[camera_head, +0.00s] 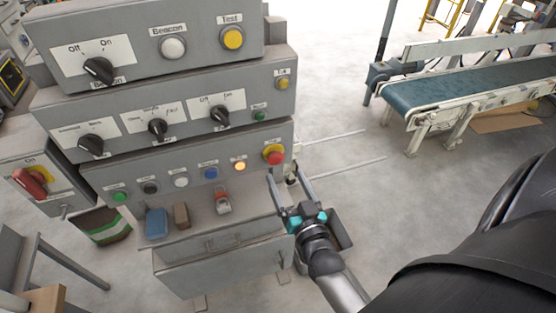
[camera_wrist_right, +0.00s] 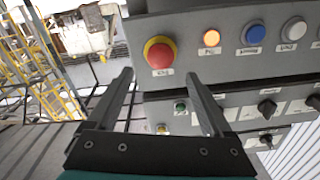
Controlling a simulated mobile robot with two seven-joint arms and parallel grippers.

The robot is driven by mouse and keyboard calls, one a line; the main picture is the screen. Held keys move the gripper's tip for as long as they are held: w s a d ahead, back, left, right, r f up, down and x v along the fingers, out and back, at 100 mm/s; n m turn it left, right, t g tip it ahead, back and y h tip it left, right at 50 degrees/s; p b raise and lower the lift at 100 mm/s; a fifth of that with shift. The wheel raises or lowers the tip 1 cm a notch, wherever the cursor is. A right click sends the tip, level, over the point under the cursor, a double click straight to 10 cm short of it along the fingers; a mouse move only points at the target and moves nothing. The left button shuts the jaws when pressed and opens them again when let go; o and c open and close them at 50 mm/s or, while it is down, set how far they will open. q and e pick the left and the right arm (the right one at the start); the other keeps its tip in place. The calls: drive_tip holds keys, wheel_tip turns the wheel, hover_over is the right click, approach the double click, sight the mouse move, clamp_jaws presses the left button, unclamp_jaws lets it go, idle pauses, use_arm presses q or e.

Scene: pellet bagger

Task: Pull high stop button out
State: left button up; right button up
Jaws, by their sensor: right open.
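The stop button is a red mushroom head on a yellow collar (camera_head: 273,154), at the right end of the lower panel row in the head view. It also shows in the right wrist view (camera_wrist_right: 159,55), large and just ahead of the fingertips. My right gripper (camera_head: 284,176) is open, its two fingers pointing up at the panel just below and right of the button. In the wrist view my right gripper (camera_wrist_right: 159,76) has the button roughly centred ahead of its gap, with nothing between the fingers. My left gripper is not in view.
An orange lit button (camera_head: 240,166) and a blue button (camera_head: 211,173) sit left of the stop button. A blue block (camera_head: 156,223), a brown block (camera_head: 181,215) and a small red-and-grey item (camera_head: 222,202) lie on the ledge below. A conveyor (camera_head: 470,88) stands right, across open floor.

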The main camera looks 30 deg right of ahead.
sight(278, 160)
drive_tip(key=x, duration=0.7)
clamp_jaws()
idle(0.6)
idle(0.4)
